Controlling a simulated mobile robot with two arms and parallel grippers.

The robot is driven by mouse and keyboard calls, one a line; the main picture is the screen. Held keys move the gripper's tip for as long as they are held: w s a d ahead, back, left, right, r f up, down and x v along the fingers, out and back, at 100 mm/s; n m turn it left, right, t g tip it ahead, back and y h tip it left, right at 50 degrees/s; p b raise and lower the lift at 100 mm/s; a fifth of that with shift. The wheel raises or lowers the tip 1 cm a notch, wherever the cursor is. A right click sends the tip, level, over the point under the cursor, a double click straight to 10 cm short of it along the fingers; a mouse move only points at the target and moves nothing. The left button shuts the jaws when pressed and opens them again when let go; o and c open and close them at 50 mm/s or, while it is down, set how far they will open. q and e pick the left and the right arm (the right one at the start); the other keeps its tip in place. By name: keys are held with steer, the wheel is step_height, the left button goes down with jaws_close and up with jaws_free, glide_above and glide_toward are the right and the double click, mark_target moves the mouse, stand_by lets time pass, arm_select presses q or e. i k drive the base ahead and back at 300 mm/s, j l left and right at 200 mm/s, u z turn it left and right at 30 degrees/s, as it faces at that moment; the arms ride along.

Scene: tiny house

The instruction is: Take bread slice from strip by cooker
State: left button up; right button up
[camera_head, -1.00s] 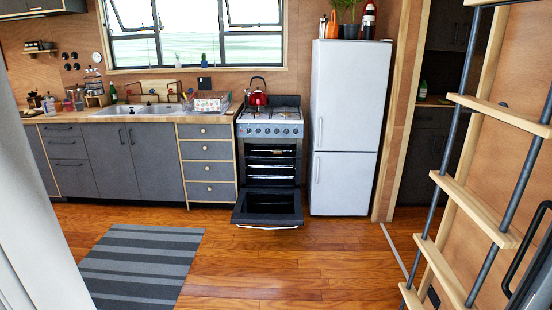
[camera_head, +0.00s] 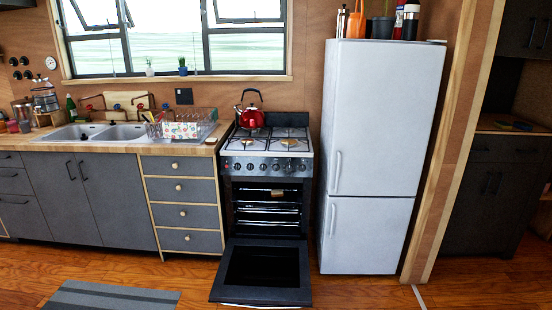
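The cooker (camera_head: 268,165) stands in the middle, with its oven door (camera_head: 262,275) hanging open. To its left is a narrow strip of wooden counter (camera_head: 222,132) between the dish rack and the cooker. A small brownish item (camera_head: 211,141) lies near the front of that strip; it may be the bread slice, but it is too small to tell. Neither of my grippers is in view.
A red kettle (camera_head: 251,117) sits on the hob. A dish rack (camera_head: 185,128) stands beside the sink (camera_head: 100,132). The white fridge (camera_head: 380,150) is right of the cooker. The open oven door juts over the floor. A striped rug (camera_head: 110,296) lies at front left.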

mark_target(212, 140)
steer(key=i+z, duration=0.1)
steer(key=i, duration=0.55)
steer(key=i+j+z, duration=0.1)
steer(key=i, duration=0.6)
steer(key=i+j, duration=0.2)
steer(key=i, duration=0.45)
steer(key=i+z, duration=0.2)
steer(key=z, duration=0.15)
